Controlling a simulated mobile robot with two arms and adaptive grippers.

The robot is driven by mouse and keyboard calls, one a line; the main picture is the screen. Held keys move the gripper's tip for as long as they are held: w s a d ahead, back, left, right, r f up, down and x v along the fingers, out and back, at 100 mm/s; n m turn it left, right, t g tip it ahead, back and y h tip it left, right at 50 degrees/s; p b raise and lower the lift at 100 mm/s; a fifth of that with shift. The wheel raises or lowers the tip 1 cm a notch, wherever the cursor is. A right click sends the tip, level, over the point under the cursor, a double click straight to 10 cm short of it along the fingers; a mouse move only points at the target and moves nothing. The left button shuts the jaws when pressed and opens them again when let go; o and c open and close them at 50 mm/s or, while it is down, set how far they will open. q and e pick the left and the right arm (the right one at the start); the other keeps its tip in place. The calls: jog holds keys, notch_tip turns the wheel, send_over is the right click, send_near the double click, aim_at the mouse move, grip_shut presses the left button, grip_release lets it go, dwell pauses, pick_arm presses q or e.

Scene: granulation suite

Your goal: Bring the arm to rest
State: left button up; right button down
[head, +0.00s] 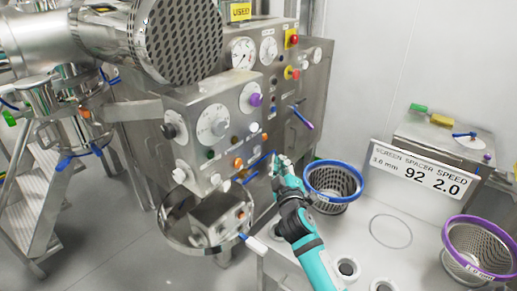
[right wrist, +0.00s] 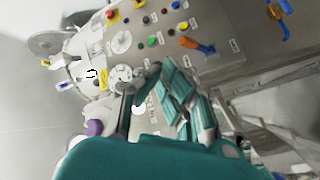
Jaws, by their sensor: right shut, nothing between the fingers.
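My right arm (head: 312,258), teal and black, reaches up from the bottom of the head view. Its right gripper (head: 279,160) is shut and empty, in front of the steel machine's control panel (head: 200,150), close to a blue-handled lever. I cannot tell whether it touches the panel. In the right wrist view the teal-and-grey fingers (right wrist: 160,82) point toward the panel of dials, buttons and an orange handle (right wrist: 196,45). My left arm and gripper are not in view.
A blue-rimmed screen basket (head: 333,183) stands just right of my gripper on the table. A purple-rimmed basket (head: 480,248) is at the far right. A sign (head: 425,176) stands behind them. A round steel bowl (head: 205,222) is below the panel; steps (head: 32,205) stand left.

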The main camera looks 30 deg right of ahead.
jog(key=shift+s+d, duration=0.2)
jog(key=shift+s, duration=0.3)
